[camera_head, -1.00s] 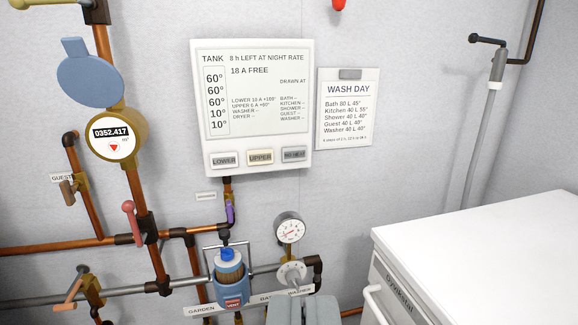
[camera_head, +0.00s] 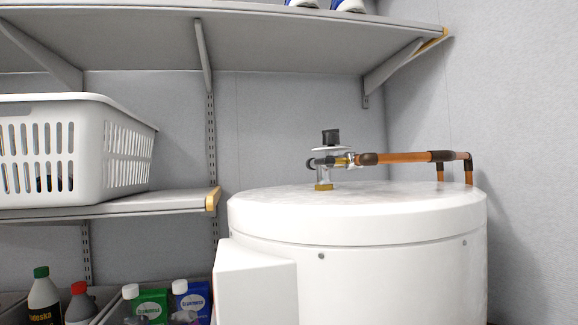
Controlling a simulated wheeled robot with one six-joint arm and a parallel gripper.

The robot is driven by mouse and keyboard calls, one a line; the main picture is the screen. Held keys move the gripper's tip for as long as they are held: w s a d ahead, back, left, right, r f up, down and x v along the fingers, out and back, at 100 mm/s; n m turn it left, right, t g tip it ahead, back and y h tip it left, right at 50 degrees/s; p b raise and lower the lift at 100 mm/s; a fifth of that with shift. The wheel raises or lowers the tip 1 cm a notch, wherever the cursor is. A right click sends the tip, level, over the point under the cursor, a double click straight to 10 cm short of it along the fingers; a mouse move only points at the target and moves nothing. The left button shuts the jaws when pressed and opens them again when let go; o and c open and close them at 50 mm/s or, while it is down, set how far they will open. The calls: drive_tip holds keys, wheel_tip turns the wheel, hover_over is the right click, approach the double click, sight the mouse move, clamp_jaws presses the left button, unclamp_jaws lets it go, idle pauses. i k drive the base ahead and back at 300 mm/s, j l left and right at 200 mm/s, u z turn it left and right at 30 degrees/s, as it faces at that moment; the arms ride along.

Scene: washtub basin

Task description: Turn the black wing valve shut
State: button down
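A small black knob (camera_head: 331,136) stands upright on a valve fitting on top of a white round tank (camera_head: 360,228). It sits above a pale disc, with a brass and grey body (camera_head: 324,172) below it. A copper pipe (camera_head: 410,157) runs from the fitting to the right and bends down to the tank top. I cannot tell for sure whether this knob is the black wing valve. Nothing touches the knob. My gripper does not show in this view.
A shelf (camera_head: 250,44) spans above the tank. A white laundry basket (camera_head: 80,150) sits on a lower shelf (camera_head: 110,209) at left. Several bottles, one with a green cap (camera_head: 43,295), stand below. A white box (camera_head: 255,283) juts from the tank's front. Wall space right is clear.

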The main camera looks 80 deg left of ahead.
sight(330, 161)
drive_tip(key=u, duration=1.75)
